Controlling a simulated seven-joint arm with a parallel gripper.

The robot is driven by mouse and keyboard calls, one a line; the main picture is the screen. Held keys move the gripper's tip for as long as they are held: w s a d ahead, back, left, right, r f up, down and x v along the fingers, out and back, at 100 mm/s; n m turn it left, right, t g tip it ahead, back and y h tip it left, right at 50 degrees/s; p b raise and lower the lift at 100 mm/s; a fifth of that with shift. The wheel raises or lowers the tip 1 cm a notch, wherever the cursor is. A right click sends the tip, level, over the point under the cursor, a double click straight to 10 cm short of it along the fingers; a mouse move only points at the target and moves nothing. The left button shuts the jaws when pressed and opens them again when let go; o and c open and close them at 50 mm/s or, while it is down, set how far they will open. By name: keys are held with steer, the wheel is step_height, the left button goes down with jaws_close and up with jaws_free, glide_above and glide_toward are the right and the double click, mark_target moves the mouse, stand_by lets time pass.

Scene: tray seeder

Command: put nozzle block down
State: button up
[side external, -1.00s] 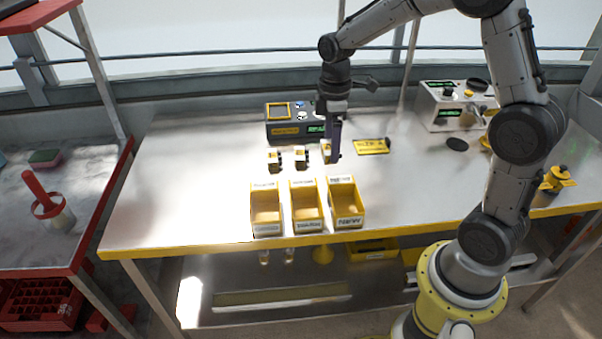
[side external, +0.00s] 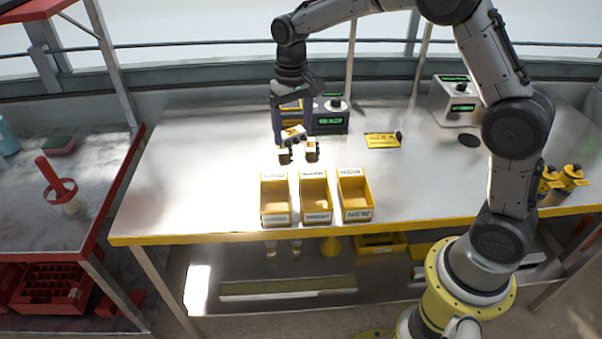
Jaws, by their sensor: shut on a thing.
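My gripper (side external: 292,131) is shut on a small white and yellow nozzle block (side external: 294,134), which looks slightly tilted between the two fingers. Two similar blocks, a left one (side external: 284,156) and a right one (side external: 312,150), sit on the metal table just in front of and below the held block in the picture. Whether the held block touches the table or the other blocks, I cannot tell. Three yellow bins stand in a row nearer the front edge: left (side external: 275,218), middle (side external: 316,217) and right (side external: 356,214). They look empty.
A grey device with a green display (side external: 330,123) stands behind the gripper, partly hidden by it. A yellow label plate (side external: 382,140) lies to the right. A second device (side external: 457,105) and a black disc (side external: 469,143) are farther right. The table's left side is clear.

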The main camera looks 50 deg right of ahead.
stand_by(0.5)
steer(key=shift+s+f, duration=0.1)
steer(key=shift+f, duration=0.15)
steer(key=s+d+m, duration=0.3)
steer(key=s+d, duration=0.7)
steer(key=s, duration=0.3)
steer(key=s+d+m, duration=0.2)
steer(key=s+d, duration=0.8)
steer(key=s, duration=0.2)
glide_above(401, 155)
steer(key=shift+m, duration=0.3)
steer(key=f, duration=0.9)
steer(key=shift+s+a, duration=0.3)
steer(key=shift+s, duration=0.1)
steer(key=shift+w+d+f, duration=0.35)
steer(key=shift+f, duration=1.65)
